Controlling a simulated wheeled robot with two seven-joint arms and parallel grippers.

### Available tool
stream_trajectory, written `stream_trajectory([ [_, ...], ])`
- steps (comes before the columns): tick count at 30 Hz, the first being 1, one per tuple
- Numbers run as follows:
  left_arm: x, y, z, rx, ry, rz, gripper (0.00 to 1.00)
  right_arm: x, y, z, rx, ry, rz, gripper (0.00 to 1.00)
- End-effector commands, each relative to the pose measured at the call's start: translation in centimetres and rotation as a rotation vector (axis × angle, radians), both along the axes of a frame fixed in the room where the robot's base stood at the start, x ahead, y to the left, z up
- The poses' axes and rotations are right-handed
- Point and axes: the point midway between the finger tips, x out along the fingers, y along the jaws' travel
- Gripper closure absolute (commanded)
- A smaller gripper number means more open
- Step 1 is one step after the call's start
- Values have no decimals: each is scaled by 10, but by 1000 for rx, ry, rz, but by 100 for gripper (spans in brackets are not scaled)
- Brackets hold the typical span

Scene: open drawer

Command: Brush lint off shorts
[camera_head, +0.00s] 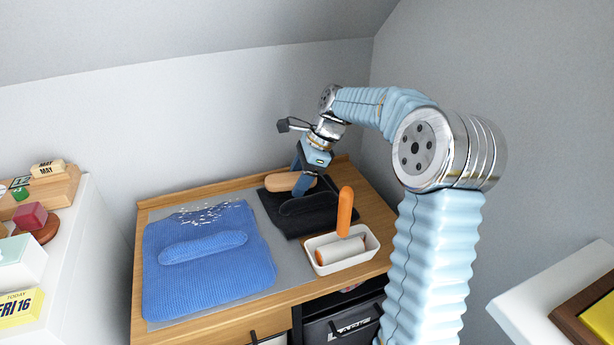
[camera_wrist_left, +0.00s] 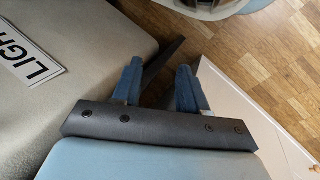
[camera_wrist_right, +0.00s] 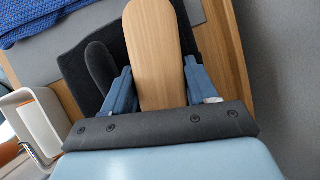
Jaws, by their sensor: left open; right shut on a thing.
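Blue knitted cloth (camera_head: 205,275) lies folded on a grey mat (camera_head: 288,262) on the desk, with white lint specks (camera_head: 208,214) along its far edge. Black folded cloth (camera_head: 322,215) lies to its right. A wooden brush (camera_head: 289,181) is over the black cloth; its pale wooden back also shows in the right wrist view (camera_wrist_right: 155,50). My right gripper (camera_head: 307,178) is shut on it, a finger on each side. The brush's underside is hidden, so I cannot tell whether it touches the cloth. My left gripper (camera_wrist_left: 160,85) is open and empty, away from the desk. Which cloth is the shorts is unclear.
A white tray (camera_head: 322,269) with a lint roller (camera_head: 340,250) stands at the desk's front right; an orange handle (camera_head: 345,212) rises from it. Below is an open space with a dark labelled bin (camera_head: 342,325). A white cabinet (camera_head: 75,255) stands left. A wall closes the back.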

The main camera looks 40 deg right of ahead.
Motion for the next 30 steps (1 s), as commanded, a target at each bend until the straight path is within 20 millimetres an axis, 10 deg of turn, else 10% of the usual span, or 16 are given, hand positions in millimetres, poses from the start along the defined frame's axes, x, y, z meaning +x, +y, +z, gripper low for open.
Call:
stream_trajectory([
  [14,0,0,0,0,0,0,57,3,16,-1,2,4,2,67],
  [30,0,0,0,0,0,0,57,3,14,55,0,0,1,67],
])
